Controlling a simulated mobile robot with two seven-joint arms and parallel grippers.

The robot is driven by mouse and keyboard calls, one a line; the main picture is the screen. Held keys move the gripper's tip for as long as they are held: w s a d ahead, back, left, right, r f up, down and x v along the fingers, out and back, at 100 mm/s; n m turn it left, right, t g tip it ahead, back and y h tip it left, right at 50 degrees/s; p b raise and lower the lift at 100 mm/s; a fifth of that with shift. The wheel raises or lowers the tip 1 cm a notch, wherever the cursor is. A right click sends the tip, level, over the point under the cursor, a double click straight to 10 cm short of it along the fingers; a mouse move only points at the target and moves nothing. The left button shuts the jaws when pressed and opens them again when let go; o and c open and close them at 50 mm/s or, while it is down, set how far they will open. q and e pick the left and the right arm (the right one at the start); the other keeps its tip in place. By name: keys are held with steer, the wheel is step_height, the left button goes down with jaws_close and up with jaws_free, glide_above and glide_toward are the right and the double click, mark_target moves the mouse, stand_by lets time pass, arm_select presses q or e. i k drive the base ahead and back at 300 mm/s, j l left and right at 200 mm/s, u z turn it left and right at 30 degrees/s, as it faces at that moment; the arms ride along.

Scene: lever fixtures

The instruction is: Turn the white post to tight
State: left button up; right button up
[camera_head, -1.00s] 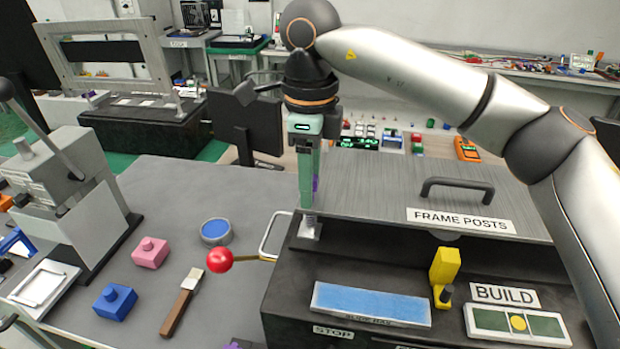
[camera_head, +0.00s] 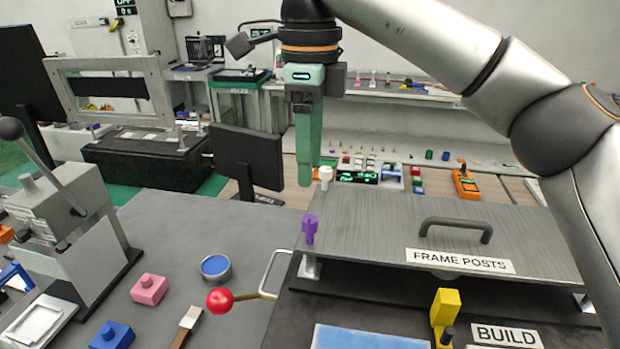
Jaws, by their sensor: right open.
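The white post (camera_head: 326,175) is small and stands at the far left corner of the grey panel labelled FRAME POSTS (camera_head: 395,228). A purple post (camera_head: 310,229) stands nearer, at the panel's front left corner, on a metal foot. My right gripper (camera_head: 305,184) comes down from above, with its green fingers seen edge-on. It is open, and its tips show just left of the white post and above the purple post in the picture. No contact with either post shows. My left gripper is not in view.
A black handle (camera_head: 456,230) rises from the panel. A red-knobbed lever (camera_head: 220,300) sticks out to the left of the fixture. A yellow lever (camera_head: 444,312) stands in front. A dark monitor (camera_head: 247,158) is behind on the left. The space above the panel's left half is clear.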

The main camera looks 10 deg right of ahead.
mark_target(324, 172)
steer(key=k, duration=1)
